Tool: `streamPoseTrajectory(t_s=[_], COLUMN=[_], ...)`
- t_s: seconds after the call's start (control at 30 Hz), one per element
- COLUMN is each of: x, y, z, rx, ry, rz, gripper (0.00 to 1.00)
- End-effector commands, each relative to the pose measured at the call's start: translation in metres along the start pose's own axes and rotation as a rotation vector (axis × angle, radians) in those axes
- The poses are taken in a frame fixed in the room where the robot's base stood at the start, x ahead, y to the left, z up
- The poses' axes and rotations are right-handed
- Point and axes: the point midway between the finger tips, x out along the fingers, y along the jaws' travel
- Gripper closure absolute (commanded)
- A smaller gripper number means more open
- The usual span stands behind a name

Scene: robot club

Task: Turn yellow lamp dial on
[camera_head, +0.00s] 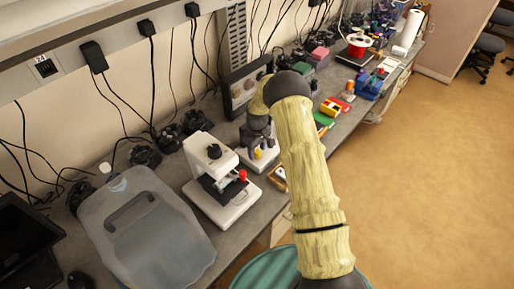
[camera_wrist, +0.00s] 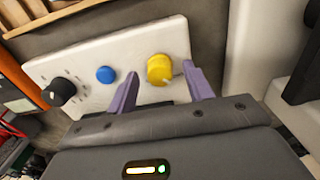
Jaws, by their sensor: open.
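The yellow dial (camera_wrist: 160,69) sits on a white panel (camera_wrist: 100,45) in the wrist view, with a pale pointer mark at its lower right. My gripper (camera_wrist: 161,74) is open, with its two purple fingers on either side of the dial. A blue button (camera_wrist: 106,74) and a black knob (camera_wrist: 60,91) are on the same panel, left of the dial. In the head view, a yellow knob (camera_head: 257,154) shows on a small white base beside my arm.
A white device with a red knob (camera_head: 242,175) stands just left of my arm on the grey bench. A large translucent jug (camera_head: 150,235) stands nearer. Black cables hang along the wall. Colourful boxes and tools fill the bench farther back.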

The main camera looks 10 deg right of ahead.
Motion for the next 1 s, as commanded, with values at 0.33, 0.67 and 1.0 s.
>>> streamPoseTrajectory(t_s=[0.33, 0.67, 1.0], x=[0.0041, 0.0038, 0.0049], y=[0.0001, 0.0003, 0.0007], z=[0.0001, 0.0002, -0.0002], rx=[0.000, 0.001, 0.060], ry=[0.000, 0.000, 0.001], rz=[0.000, 0.000, 0.002], gripper=[0.51, 0.93, 0.93])
